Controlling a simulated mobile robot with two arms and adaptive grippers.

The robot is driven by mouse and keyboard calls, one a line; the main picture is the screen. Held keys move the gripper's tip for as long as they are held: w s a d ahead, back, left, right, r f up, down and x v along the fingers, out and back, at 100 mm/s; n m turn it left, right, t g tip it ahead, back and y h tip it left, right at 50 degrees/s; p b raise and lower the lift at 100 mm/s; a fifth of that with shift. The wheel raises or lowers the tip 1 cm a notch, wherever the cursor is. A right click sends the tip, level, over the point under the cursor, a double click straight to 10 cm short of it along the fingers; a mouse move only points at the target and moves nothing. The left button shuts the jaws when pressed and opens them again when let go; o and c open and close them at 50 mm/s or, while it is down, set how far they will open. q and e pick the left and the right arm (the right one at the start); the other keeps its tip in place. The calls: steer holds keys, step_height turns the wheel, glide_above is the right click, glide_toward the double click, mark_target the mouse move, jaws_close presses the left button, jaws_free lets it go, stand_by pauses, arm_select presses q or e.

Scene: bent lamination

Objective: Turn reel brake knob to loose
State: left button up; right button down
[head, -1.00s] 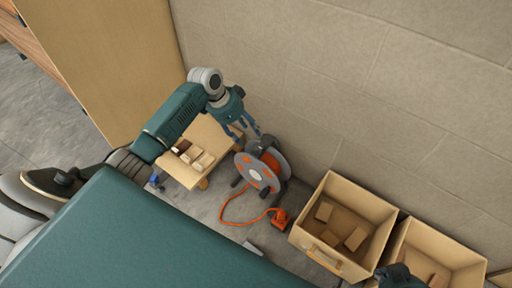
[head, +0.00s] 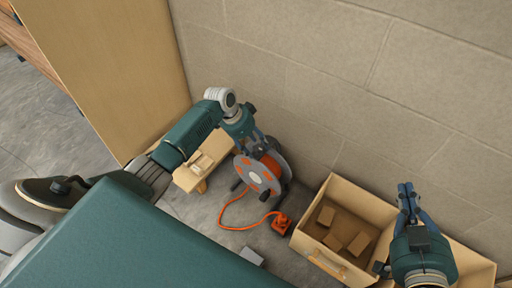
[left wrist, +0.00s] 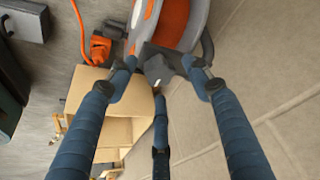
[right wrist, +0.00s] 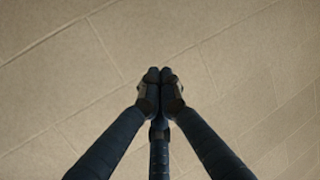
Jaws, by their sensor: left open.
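The cable reel (head: 258,174), with a grey disc face and orange parts, stands on the floor by the wall. My left gripper (head: 264,146) is at the reel's upper edge. In the left wrist view the reel (left wrist: 172,25) is at the top, with a dark grey knob-like part (left wrist: 158,68) below it. My left gripper (left wrist: 163,80) is open, with its fingers on either side of that part; I cannot tell whether they touch it. No loose or tight marking is readable. My right gripper (right wrist: 159,78) has its fingertips together and empty, facing the wall.
An orange cable (head: 224,212) runs from the reel to an orange plug block (head: 281,223) on the floor. A small wooden bench (head: 188,180) with blocks stands left of the reel. A cardboard box (head: 298,242) with several blocks is right of it. The wall (head: 330,75) is close behind.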

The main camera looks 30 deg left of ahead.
arm_select(q)
steer(key=shift+w+d+f, duration=0.1)
steer(key=shift+f, duration=0.3)
arm_select(e)
steer(key=shift+w+a+r+t, duration=0.15)
steer(key=shift+r+t, duration=0.1)
steer(key=shift+r, duration=0.25)
steer(key=shift+w+a+r+t, duration=0.1)
steer(key=shift+r+t, duration=0.15)
steer(key=shift+r, duration=0.25)
arm_select(q)
steer(key=c, duration=1.1)
steer(key=shift+r, duration=0.1)
arm_select(e)
steer(key=shift+d, duration=0.1)
arm_select(q)
steer(key=shift+w, duration=0.1)
